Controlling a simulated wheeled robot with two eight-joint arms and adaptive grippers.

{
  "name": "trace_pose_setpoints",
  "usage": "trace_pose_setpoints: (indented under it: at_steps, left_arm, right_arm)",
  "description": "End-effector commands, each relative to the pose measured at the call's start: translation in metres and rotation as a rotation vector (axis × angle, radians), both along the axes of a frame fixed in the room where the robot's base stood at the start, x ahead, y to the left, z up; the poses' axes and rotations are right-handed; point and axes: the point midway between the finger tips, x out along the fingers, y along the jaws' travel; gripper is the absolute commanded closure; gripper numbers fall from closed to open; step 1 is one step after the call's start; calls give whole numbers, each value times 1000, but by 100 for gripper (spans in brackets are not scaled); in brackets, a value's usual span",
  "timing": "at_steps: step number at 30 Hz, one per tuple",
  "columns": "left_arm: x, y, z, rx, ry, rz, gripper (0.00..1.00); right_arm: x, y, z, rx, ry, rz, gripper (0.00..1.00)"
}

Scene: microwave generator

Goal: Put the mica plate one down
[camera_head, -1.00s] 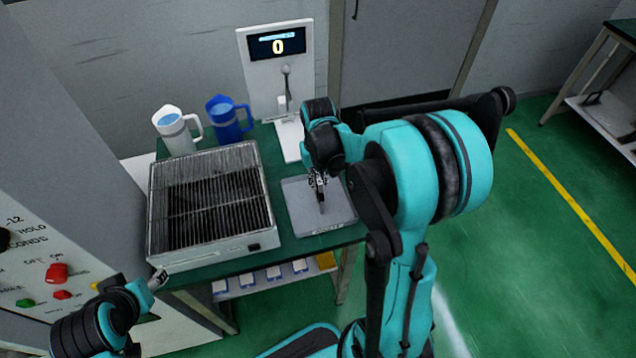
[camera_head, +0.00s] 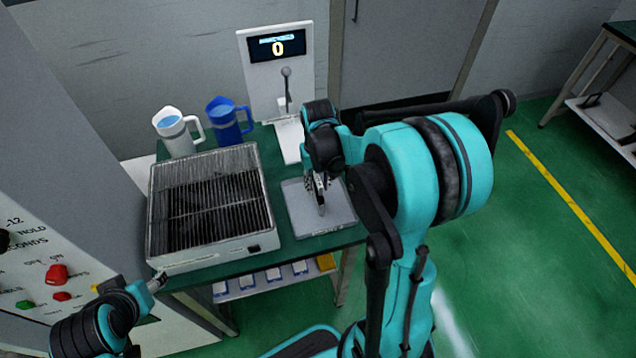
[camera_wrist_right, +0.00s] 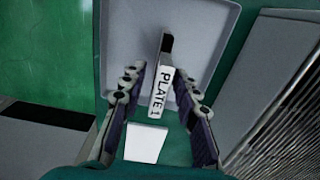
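The mica plate one, a narrow strip with a white "PLATE 1" label and a dark end, shows in the right wrist view (camera_wrist_right: 161,92). It is over the pale grey tray (camera_head: 334,218), which also shows in the wrist view (camera_wrist_right: 118,45). My right gripper (camera_wrist_right: 160,72) is open. Its fingers stand apart on both sides of the plate with gaps showing. In the head view my right gripper (camera_head: 320,190) points down at the tray and largely hides the plate. My left gripper (camera_head: 160,279) is at the lower left, away from the tray; its jaws are too small to read.
A grill-topped metal box (camera_head: 210,200) stands left of the tray. Behind are a white jug (camera_head: 175,135), a blue jug (camera_head: 229,122) and a white stand with a display reading 0 (camera_head: 277,46). A control panel (camera_head: 30,250) is at far left.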

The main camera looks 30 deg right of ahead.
Motion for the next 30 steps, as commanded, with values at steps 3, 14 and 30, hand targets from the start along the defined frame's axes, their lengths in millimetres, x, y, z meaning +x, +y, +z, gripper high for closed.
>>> trace_pose_setpoints:
  at_steps: [3, 14, 30]
  left_arm:
    - [0, 0, 10, 0, 0, 0, 47]
    - [0, 0, 32, 0, 0, 0, 47]
    - [0, 0, 36, 0, 0, 0, 47]
  right_arm:
    - [0, 0, 24, 0, 0, 0, 69]
    - [0, 0, 101, 0, 0, 0, 69]
    - [-51, 53, 149, -46, -245, 99, 69]
